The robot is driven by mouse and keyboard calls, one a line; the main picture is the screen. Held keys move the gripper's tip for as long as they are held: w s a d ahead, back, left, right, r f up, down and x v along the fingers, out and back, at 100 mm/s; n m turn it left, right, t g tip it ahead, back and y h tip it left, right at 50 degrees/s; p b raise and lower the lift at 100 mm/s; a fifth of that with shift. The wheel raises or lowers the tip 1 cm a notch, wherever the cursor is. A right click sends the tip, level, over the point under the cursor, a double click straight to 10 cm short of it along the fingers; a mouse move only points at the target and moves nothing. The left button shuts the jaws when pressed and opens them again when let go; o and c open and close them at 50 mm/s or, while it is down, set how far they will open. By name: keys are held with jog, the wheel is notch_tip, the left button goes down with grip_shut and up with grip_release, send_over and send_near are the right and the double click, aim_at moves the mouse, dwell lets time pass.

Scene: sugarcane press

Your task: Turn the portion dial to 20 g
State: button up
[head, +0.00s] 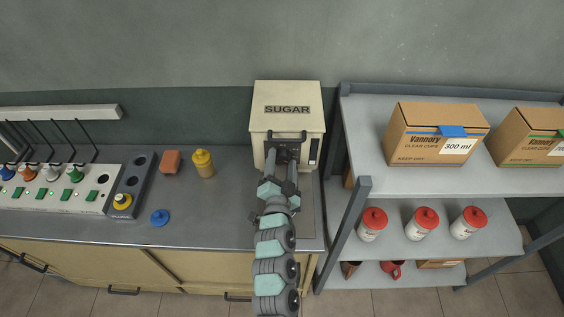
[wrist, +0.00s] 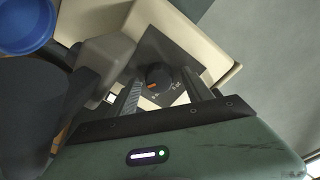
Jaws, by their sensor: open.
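The cream sugar dispenser (head: 287,93), labelled SUGAR, stands on the counter against the wall. My gripper (head: 284,155) is at its front and hides the dial in the head view. In the wrist view the portion dial (wrist: 155,77) is a dark round knob with an orange mark, on a dark plate with small pale markings. The markings are too small to read, so I cannot tell the setting. My open gripper (wrist: 162,88) has a finger on either side of the dial. I cannot tell whether the fingers touch it.
A shelf rack (head: 354,230) with cartons and red-lidded jars stands close on the right. On the left are a yellow bottle (head: 203,164), an orange-brown block (head: 171,161), a blue lid-like piece (head: 160,217) and a switch panel (head: 50,194). A round blue thing (wrist: 24,28) shows in the wrist view.

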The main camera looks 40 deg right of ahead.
jog(key=shift+c, duration=0.2)
grip_shut()
dwell(0.4)
